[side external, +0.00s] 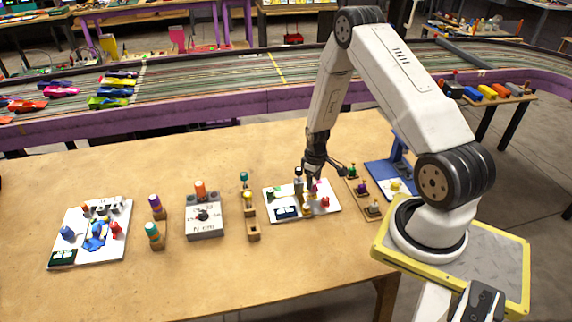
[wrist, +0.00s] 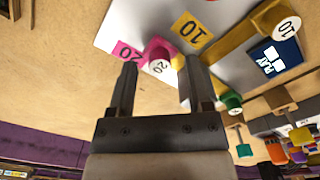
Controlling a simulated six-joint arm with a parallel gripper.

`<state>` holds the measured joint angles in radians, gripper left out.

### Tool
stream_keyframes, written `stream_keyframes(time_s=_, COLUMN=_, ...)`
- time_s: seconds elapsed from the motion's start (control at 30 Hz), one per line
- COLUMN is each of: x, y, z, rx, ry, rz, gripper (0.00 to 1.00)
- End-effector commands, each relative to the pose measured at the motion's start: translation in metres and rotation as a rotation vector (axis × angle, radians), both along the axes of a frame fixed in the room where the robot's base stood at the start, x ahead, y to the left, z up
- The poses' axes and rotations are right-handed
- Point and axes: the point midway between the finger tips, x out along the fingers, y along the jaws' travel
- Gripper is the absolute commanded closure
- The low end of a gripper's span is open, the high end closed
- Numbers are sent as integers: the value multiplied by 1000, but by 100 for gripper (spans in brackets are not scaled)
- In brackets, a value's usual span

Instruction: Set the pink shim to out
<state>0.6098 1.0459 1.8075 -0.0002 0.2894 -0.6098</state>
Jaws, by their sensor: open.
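The pink shim (wrist: 155,52) shows in the wrist view as a pink knob with a white round face marked 20. It sits at the edge of the white board (wrist: 125,22), beside a pink label (wrist: 127,50) also marked 20. My gripper (wrist: 160,66) is open, with the pink knob seen between its fingertips; I cannot tell if either finger touches it. In the side external view my gripper (side external: 317,176) points down over the white board (side external: 331,212), and a small pink patch shows just beneath it. The shim's slot is largely hidden.
A yellow knob (wrist: 275,18) marked 10 with a yellow label (wrist: 188,27), a blue card (wrist: 274,57) and a green knob (wrist: 231,102) are close by. A wooden strip with knobs (side external: 362,192) and a blue stand (side external: 378,170) stand to the right.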

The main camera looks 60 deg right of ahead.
Motion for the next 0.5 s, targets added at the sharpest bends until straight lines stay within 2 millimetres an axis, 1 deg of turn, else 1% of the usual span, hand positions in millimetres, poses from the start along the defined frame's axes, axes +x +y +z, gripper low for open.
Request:
stream_keyframes(time_s=0.17, x=0, y=0, z=-6, rx=-1, ry=-1, rz=0, gripper=35)
stream_keyframes(time_s=0.43, x=0, y=0, z=-7, rx=-1, ry=-1, rz=0, gripper=35)
stream_keyframes(time_s=0.47, x=0, y=0, z=-7, rx=-1, ry=-1, rz=0, gripper=38)
stream_keyframes(time_s=0.5, x=0, y=0, z=-7, rx=-1, ry=-1, rz=0, gripper=51)
